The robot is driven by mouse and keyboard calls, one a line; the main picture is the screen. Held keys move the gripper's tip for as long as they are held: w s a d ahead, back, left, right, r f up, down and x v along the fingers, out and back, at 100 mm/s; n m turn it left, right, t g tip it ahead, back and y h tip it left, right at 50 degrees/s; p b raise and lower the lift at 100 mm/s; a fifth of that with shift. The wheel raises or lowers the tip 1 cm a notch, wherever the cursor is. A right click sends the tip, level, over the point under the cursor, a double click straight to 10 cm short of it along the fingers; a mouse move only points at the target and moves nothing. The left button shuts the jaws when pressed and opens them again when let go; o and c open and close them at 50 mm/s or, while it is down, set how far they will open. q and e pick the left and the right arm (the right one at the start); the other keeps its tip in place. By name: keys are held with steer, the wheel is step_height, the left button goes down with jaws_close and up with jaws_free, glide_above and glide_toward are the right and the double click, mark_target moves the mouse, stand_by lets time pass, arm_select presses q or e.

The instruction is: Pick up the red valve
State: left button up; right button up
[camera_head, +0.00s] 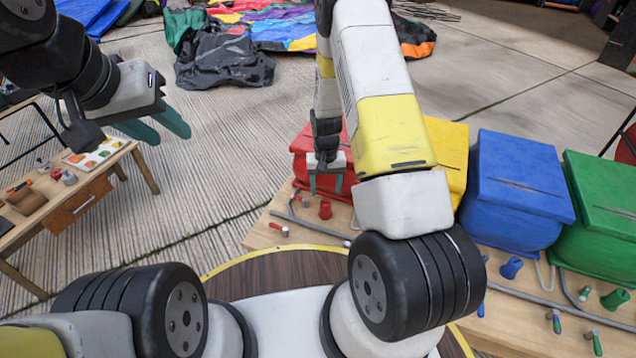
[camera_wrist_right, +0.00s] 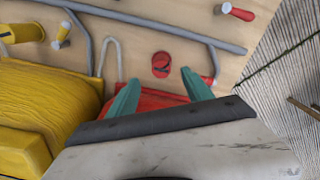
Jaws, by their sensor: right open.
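Two red parts in view could be the red valve. One is a short upright red cylinder (camera_head: 325,209) on the wooden board, shown from above in the wrist view (camera_wrist_right: 161,64). The other is a small red-handled fitting (camera_head: 279,229) nearer the board's left corner; it also shows in the wrist view (camera_wrist_right: 236,11). My right gripper (camera_head: 326,186) is open and empty above the board, just behind the red cylinder; in the wrist view its fingertips (camera_wrist_right: 161,80) point toward the cylinder, apart from it. My left gripper (camera_head: 170,138) is open and empty, far left.
Red (camera_head: 304,142), yellow (camera_head: 447,150), blue (camera_head: 515,190) and green (camera_head: 603,210) bins stand along the board's back. Grey pipes (camera_head: 540,298) and blue and green fittings lie on the board. A small wooden table (camera_head: 75,195) stands at left.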

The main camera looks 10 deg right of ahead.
mark_target(325, 202)
step_height(325, 202, down, 6)
steer(key=shift+w+r, duration=0.1)
steer(key=shift+w, duration=0.05)
jaws_close()
stand_by(0.3)
